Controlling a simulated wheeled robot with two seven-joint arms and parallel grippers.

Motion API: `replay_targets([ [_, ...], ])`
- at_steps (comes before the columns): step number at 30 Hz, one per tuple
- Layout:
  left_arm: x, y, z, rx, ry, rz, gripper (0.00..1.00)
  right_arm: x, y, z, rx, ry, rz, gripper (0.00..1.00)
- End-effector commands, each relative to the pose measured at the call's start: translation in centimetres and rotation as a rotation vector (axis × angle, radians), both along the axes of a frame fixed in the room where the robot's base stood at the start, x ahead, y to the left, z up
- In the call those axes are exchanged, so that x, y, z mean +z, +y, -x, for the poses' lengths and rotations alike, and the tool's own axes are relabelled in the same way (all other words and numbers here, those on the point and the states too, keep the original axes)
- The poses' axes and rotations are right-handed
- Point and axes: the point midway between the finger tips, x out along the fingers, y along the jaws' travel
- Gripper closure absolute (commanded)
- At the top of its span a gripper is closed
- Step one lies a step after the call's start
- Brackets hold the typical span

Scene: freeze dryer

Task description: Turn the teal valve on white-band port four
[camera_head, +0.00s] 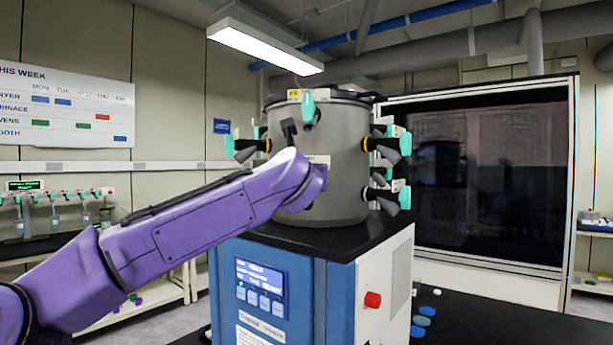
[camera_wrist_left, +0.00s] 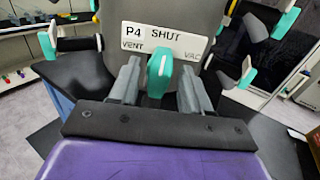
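The freeze dryer's grey drum (camera_head: 345,150) carries ports with teal valve handles around its side. In the left wrist view, a white plate (camera_wrist_left: 166,41) reads P4, SHUT, VENT and VAC. The teal valve handle (camera_wrist_left: 160,68) stands upright just below it, under the SHUT mark. My left gripper (camera_wrist_left: 160,75) is open, with one grey finger on each side of this handle and visible gaps between. In the head view my purple left arm reaches the drum's front and hides that valve; part of the white plate (camera_head: 319,160) shows. My right gripper is not in view.
Other teal valves stick out at the drum's right (camera_head: 405,144), left (camera_head: 229,145) and upper front (camera_head: 309,107). The drum stands on a blue cabinet with a display (camera_head: 260,275) and a red knob (camera_head: 373,300). A large dark-windowed unit (camera_head: 490,180) stands behind right.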

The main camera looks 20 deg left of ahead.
Motion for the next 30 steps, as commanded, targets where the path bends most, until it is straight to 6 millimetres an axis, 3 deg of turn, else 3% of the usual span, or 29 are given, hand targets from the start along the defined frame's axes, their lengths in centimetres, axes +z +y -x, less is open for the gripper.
replay_targets([
  [9,-0.2,-0.1,0.4,-0.001,0.0,0.001,0.53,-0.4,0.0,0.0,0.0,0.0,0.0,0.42],
  [21,-0.4,-1.6,8.7,-0.001,-0.002,0.001,0.53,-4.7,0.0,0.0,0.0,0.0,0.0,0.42],
  [25,-0.2,-1.8,10.1,0.0,0.0,0.001,0.53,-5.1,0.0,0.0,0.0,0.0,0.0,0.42],
  [30,-0.1,-1.9,10.3,0.0,0.002,0.001,0.53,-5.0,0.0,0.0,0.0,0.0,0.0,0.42],
])
